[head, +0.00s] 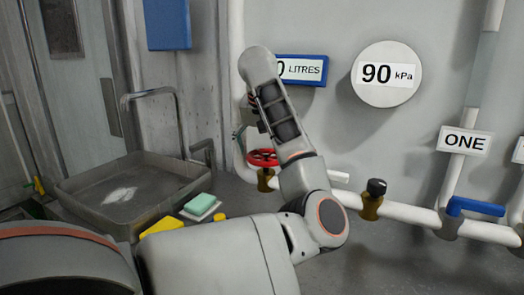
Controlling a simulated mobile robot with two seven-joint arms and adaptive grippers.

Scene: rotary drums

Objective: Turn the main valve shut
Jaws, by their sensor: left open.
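The red handwheel valve (263,157), which looks like the main valve, sits on a brass body on the white pipe, left of centre. My left arm reaches in from the lower left and bends up in front of the pipe. My left gripper (242,137) is just above and left of the red wheel, mostly hidden behind my own wrist. It is open, and I see no grip on the wheel. Whether a finger touches the rim I cannot tell. My right gripper is not in view.
A black-knobbed brass valve (374,198) and a blue lever valve (473,207) sit further right on the pipe. A dial (387,74) reads 90 kPa beside a blue-framed LITRES display (301,70). A sink (130,193) and a green sponge (200,204) lie left.

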